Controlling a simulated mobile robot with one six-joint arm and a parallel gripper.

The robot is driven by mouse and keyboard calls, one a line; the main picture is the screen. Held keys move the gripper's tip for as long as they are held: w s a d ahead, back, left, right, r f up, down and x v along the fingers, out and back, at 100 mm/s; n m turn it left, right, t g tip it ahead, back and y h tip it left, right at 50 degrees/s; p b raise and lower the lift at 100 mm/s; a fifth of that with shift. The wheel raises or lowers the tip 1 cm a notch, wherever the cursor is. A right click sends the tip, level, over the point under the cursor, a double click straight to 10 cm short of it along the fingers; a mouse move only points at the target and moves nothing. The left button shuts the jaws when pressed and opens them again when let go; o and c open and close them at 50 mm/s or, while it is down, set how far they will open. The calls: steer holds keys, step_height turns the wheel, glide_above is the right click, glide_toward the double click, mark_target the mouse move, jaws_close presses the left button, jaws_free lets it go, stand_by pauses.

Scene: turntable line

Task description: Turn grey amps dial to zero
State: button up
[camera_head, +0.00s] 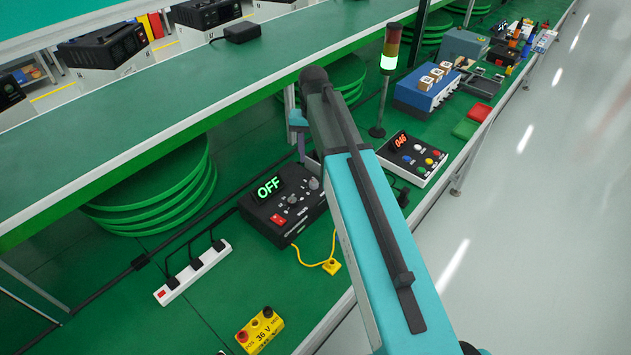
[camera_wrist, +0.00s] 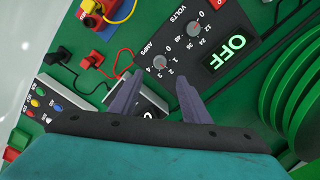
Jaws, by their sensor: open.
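The black power supply (camera_head: 284,207) with a lit green OFF display stands on the green bench in the head view. In the wrist view its panel (camera_wrist: 207,50) shows the grey amps dial (camera_wrist: 160,62) with small numbers around it, and the grey volts dial (camera_wrist: 193,30) above right. The amps dial's pointer is too small to read surely. My gripper (camera_wrist: 155,80) is open, its two purple-grey fingers apart, with the tips just below the amps dial in the picture. No contact with the dial shows.
A yellow 36 V block (camera_head: 260,330) and a white power strip (camera_head: 192,272) lie on the bench. A box with a red 046 display (camera_head: 412,158) and a signal lamp (camera_head: 389,60) stand beyond. A green shelf (camera_head: 190,90) runs above.

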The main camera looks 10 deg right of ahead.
mark_target(314, 182)
steer(key=shift+f+b, duration=3.25)
steer(key=shift+f, duration=2.15)
steer(key=c, duration=1)
steer(key=shift+d, duration=0.15)
steer(key=shift+c, duration=0.2)
